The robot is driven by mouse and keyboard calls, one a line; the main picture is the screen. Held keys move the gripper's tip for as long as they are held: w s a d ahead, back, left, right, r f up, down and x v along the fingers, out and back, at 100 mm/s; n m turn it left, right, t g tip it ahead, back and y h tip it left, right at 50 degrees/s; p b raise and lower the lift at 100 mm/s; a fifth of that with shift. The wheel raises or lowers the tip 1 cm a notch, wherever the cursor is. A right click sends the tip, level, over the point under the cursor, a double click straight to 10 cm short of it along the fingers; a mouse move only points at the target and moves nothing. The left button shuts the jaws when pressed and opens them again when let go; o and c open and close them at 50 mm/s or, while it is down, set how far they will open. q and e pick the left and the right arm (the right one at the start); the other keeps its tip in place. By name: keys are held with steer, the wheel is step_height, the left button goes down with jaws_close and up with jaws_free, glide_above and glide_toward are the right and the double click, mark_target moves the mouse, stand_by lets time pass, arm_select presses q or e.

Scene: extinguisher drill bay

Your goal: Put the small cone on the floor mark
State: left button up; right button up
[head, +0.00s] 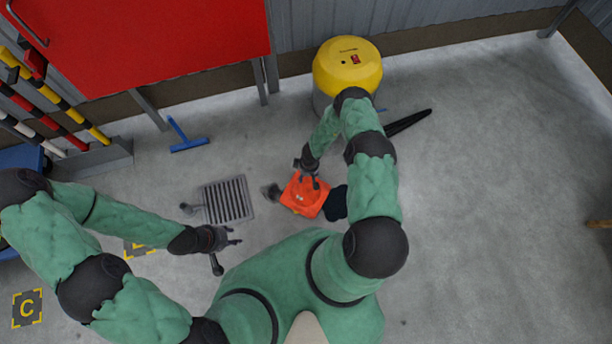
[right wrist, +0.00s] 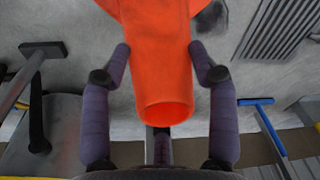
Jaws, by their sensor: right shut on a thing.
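The small orange cone (head: 303,196) is in the head view, just right of the floor grate. My right gripper (head: 310,180) is shut on it from above. I cannot tell whether the base touches the floor. My left gripper (head: 232,237) is open and empty, low over the floor at left. Yellow-cornered floor marks show: one lettered C (head: 27,309) and one partly hidden behind my left arm (head: 138,250).
A metal floor grate (head: 226,201) lies left of the cone. A blue squeegee (head: 188,143), a yellow-topped bin (head: 347,68) and a red cabinet (head: 150,40) are at the back. Striped poles (head: 60,95) stand at left. The floor at right is mostly clear.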

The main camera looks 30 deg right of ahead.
steer(key=shift+w+f, duration=0.1)
steer(key=shift+f, duration=0.55)
steer(key=o, duration=1.7)
step_height(320, 180, up, 11)
steer(key=s+p, duration=0.1)
steer(key=p, duration=0.3)
steer(key=s+a+r+m+y, duration=0.3)
steer(key=s+a+r+m, duration=0.3)
steer(key=s+a+r, duration=0.9)
steer(key=a+r, duration=0.3)
steer(key=r, duration=0.1)
steer(key=shift+s+a+r+m+g, duration=0.15)
steer(key=shift+s+r+m+g, duration=0.15)
steer(key=shift+s+r, duration=0.1)
steer(key=shift+f, duration=0.1)
